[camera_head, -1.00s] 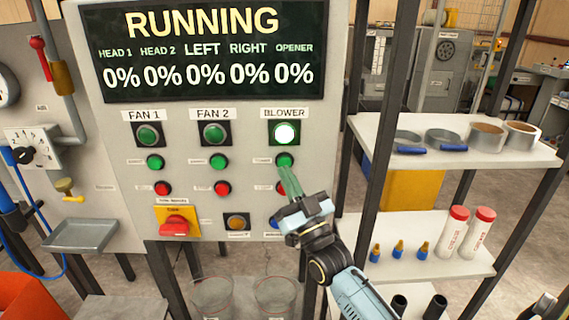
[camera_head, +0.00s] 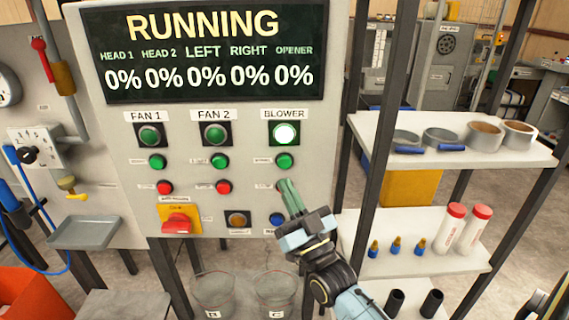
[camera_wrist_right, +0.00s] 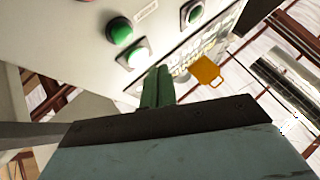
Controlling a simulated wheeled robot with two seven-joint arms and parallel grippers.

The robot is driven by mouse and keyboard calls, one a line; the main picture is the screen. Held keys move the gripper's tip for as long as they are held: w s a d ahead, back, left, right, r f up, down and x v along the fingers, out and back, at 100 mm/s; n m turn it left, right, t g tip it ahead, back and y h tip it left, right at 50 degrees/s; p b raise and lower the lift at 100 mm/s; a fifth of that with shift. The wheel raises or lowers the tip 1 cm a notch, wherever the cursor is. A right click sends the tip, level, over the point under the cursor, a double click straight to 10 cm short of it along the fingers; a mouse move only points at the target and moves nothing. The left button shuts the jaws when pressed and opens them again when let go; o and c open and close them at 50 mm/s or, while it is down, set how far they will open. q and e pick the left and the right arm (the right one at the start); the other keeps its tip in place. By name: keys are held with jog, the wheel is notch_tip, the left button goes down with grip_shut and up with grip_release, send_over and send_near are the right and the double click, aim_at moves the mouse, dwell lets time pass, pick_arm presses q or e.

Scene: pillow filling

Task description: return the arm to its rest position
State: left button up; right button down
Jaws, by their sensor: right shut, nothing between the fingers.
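My right gripper (camera_head: 291,196) is shut and empty, its green fingers together in front of the control panel (camera_head: 110,215), below the blower's green button (camera_head: 284,161). The fingers cover the spot where the blower's red button would sit. The white blower lamp (camera_head: 285,134) is lit. In the right wrist view my shut fingers (camera_wrist_right: 158,86) point up toward the panel, with a green button (camera_wrist_right: 119,30) and a lit lamp (camera_wrist_right: 135,54) beyond them. I cannot tell from the pictures exactly how far the fingertips are from the panel. My left gripper is not in view.
The display (camera_head: 215,50) reads RUNNING with all values at 0%. A shelf unit (camera_head: 445,146) with rolls and bottles stands close on the right of my arm. Two clear buckets (camera_head: 213,292) stand below the panel. A grey tray (camera_head: 84,232) juts out at left.

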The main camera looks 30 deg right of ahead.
dwell(0.3)
notch_tip(320, 180, down, 24)
jog(key=a+g+b, duration=0.2)
jog(key=g, duration=0.5)
jog(key=s+a+f+n+g+y+b, duration=0.1)
jog(key=s+f+g, duration=0.2)
jog(key=f, duration=0.6)
jog(key=s+f+g, duration=0.2)
jog(key=s+f, duration=0.1)
jog(key=f, duration=0.6)
jog(key=s+a+f+g+b, duration=0.15)
jog(key=s+f+g, duration=0.55)
jog(key=s+f, duration=1.1)
jog(key=s+f+g+b, duration=0.1)
jog(key=s+f, duration=0.3)
jog(key=s, duration=0.5)
jog(key=s+f+n+g+b, duration=0.1)
jog(key=s+f+g, duration=0.2)
jog(key=s, duration=0.6)
jog(key=shift+s+d+f+g+h, duration=0.2)
jog(key=shift+d+f+g+h, duration=0.15)
jog(key=shift+g, duration=0.25)
